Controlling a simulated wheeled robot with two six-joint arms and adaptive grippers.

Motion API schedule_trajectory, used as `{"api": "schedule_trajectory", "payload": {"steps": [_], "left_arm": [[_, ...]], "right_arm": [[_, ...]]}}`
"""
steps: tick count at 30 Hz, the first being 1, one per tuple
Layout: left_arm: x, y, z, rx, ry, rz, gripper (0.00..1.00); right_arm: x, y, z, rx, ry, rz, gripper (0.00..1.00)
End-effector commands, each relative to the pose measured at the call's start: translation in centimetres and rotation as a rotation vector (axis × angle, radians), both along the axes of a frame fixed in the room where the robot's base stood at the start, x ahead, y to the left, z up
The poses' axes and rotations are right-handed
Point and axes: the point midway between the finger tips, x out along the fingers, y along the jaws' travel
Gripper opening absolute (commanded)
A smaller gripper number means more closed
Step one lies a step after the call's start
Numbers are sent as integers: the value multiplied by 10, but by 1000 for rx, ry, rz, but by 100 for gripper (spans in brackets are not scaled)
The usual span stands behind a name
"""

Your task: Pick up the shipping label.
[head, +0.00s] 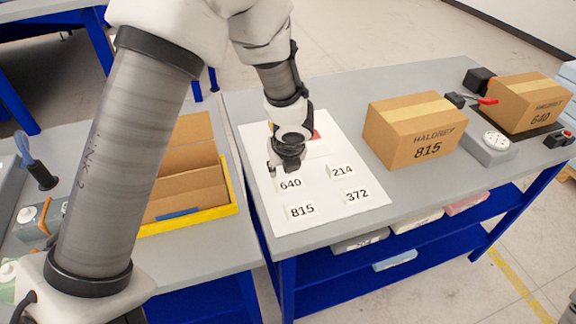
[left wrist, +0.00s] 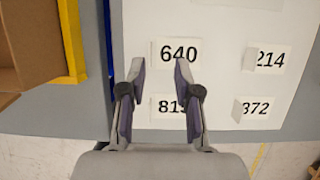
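Several shipping labels lie on a white sheet (head: 330,205) on the grey table: 640 (head: 291,184), 214 (head: 342,171), 815 (head: 302,211) and 372 (head: 357,195). My left gripper (head: 286,168) points down over the sheet, just behind the 640 label in the head view. In the left wrist view its two fingers (left wrist: 159,67) are apart and nothing is between them in their grip. The 640 label (left wrist: 178,53) shows at the fingertips, and the 815 label (left wrist: 168,106) shows further down between the fingers, partly hidden. The height above the sheet is unclear. My right gripper is out of view.
A closed box marked 815 (head: 414,134) stands right of the sheet. A box marked 640 (head: 522,100) sits farther right, near a grey device with a round white top (head: 492,145). An open cardboard box (head: 188,170) with yellow edging is at the left.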

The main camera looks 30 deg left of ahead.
Motion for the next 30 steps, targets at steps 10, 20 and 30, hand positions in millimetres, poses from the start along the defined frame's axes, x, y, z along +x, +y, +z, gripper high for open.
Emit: {"api": "schedule_trajectory", "payload": {"steps": [10,20,30], "left_arm": [[8,19,-49,-4,4,4,32],[14,27,-70,-2,0,3,32],[14,27,-70,-2,0,3,0]], "right_arm": [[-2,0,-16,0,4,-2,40],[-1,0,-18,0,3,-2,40],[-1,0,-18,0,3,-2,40]]}}
